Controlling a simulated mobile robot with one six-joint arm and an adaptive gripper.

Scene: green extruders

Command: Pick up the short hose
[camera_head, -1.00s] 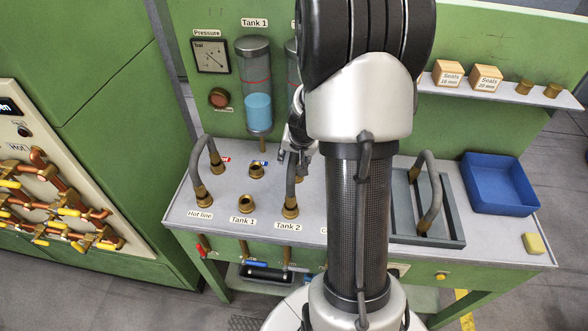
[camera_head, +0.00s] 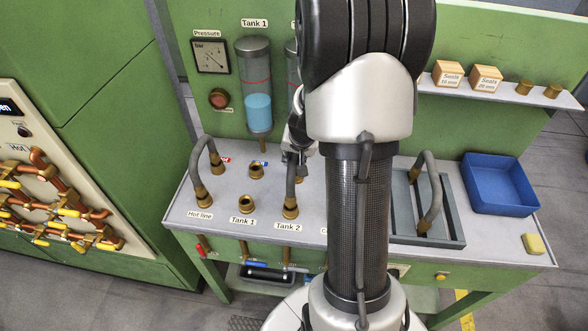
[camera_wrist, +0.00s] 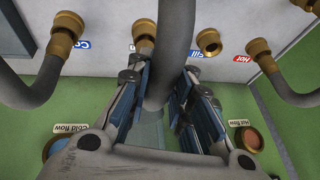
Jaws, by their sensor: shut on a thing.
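A grey hose (camera_head: 291,182) rises from the brass fitting behind the Tank 2 label; its upper part is hidden by my arm. My gripper (camera_head: 296,158) is at this hose above the worktop. In the wrist view my gripper (camera_wrist: 160,95) has its blue-padded fingers on both sides of the grey hose (camera_wrist: 176,35) and is shut on it. Another grey hose (camera_head: 197,155) arches over the Hot line spot and shows at the right of the wrist view (camera_wrist: 290,90). A third hose (camera_head: 433,190) lies in the grey tray. No label tells which hose is the short one.
The grey tray (camera_head: 456,243) and a blue bin (camera_head: 500,185) are on the right of the worktop, with a yellow sponge (camera_head: 533,243) in front. Open brass fittings stand at Tank 1 (camera_head: 246,204) and behind it (camera_head: 256,172). Another hose (camera_wrist: 30,85) is at the wrist view's left.

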